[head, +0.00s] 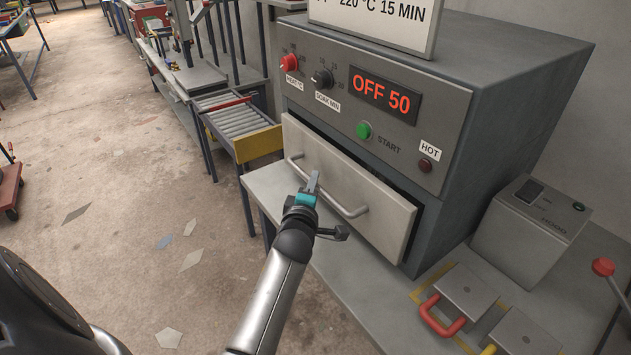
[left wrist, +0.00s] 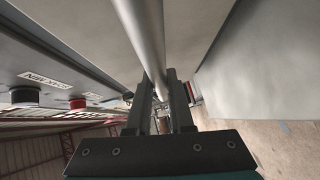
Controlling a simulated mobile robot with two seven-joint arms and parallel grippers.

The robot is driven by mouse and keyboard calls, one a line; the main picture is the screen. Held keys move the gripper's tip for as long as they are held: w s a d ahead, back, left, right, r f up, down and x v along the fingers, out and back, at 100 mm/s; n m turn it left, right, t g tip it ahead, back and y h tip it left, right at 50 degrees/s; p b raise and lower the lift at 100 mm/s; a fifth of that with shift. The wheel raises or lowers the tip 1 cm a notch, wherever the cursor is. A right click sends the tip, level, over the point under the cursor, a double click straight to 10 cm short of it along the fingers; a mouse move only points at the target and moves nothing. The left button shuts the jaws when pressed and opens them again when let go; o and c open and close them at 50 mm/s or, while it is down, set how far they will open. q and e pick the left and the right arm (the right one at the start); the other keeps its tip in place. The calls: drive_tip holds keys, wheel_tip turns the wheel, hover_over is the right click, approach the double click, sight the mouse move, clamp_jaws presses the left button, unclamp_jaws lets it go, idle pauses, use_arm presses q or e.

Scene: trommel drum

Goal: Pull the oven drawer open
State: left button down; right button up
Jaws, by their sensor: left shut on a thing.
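The oven (head: 500,90) is a grey box with knobs and a display reading OFF 50. Its drawer (head: 385,204) has a pale front that stands a little out from the body, with a dark gap along the top and right side. A long bar handle (head: 345,209) runs across the drawer front. My left gripper (head: 314,181) is at the handle, left of its middle. In the left wrist view the handle bar (left wrist: 142,40) runs between the fingers of my left gripper (left wrist: 163,88), which is shut on it. My right gripper is not in view.
A bench (head: 268,187) runs under the oven. On its right are a grey box (head: 530,228) and metal plates with a red handle (head: 443,314). A roller conveyor (head: 228,118) stands left of the oven. The floor (head: 130,190) in front is mostly clear.

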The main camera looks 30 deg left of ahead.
use_arm(q)
drive_tip(key=s+a+p, duration=0.3)
drive_tip(key=s+a, duration=0.1)
drive_tip(key=s, duration=0.6)
drive_tip(key=s+a+p, duration=0.4)
drive_tip(key=s, duration=0.7)
drive_tip(key=s+a+p, duration=0.3)
drive_tip(key=s+a, duration=0.2)
drive_tip(key=s, duration=0.5)
drive_tip(key=shift+s+p, duration=0.35)
drive_tip(key=shift+p, duration=0.05)
drive_tip(key=shift+a, duration=0.1)
drive_tip(key=c, duration=0.8)
unclamp_jaws()
drive_tip(key=shift+s, duration=0.1)
drive_tip(key=v, duration=1.5)
drive_tip(key=shift+f, duration=0.1)
